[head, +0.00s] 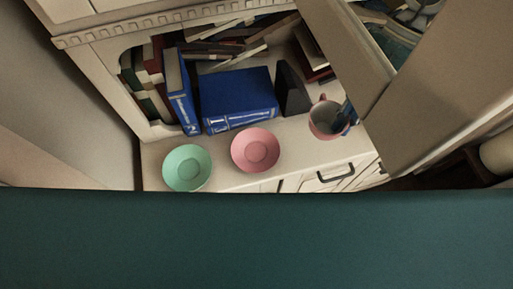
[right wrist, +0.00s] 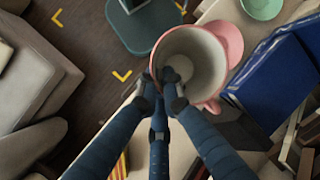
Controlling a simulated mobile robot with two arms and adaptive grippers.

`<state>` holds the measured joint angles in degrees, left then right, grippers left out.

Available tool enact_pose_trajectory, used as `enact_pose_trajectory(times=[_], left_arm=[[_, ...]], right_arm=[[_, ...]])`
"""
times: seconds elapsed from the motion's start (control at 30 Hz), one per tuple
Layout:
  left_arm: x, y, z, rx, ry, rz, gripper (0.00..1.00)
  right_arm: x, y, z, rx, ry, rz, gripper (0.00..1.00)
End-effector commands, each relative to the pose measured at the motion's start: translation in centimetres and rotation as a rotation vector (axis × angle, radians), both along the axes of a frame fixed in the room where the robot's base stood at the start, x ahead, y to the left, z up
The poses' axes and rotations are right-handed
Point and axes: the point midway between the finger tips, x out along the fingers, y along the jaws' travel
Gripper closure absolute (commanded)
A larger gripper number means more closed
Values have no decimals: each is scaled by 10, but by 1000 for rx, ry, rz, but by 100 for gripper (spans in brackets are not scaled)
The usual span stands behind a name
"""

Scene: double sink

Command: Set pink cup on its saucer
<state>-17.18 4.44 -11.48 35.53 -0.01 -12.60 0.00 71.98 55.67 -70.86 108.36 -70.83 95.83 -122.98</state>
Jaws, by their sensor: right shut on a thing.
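The pink cup (head: 324,119) is at the right end of the cabinet ledge in the head view, opening toward the camera. My right gripper (head: 346,114) is at its right side, mostly hidden behind the cabinet door. In the right wrist view the dark blue fingers (right wrist: 163,84) are shut on the wall of the pink cup (right wrist: 216,102). I cannot tell whether the cup touches the ledge. The pink saucer (head: 255,150) lies on the ledge left of the cup, empty and apart from it. My left gripper is not in view.
A green saucer (head: 187,168) lies left of the pink one; it also shows in the right wrist view (right wrist: 262,7). Blue books (head: 238,97) and a dark bookend (head: 292,89) stand behind the saucers. An open door panel (head: 350,55) borders the cup's right side.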

Motion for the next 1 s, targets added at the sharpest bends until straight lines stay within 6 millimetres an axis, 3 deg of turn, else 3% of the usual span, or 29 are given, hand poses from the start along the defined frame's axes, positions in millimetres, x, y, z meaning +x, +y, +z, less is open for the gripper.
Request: enact_pose_trajectory(times=[0.17,0.3,0.5,0.63,0.83,1.0], left_arm=[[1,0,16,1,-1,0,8],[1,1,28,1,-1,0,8],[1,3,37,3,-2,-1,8],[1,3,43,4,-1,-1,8],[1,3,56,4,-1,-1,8],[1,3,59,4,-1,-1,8]], right_arm=[[4,48,-15,12,10,-16,100],[6,98,-27,15,9,-86,100],[6,142,-36,10,4,-204,100],[6,151,-48,3,6,-242,100],[6,151,-85,1,5,-246,100],[7,151,-103,4,1,-244,100]])
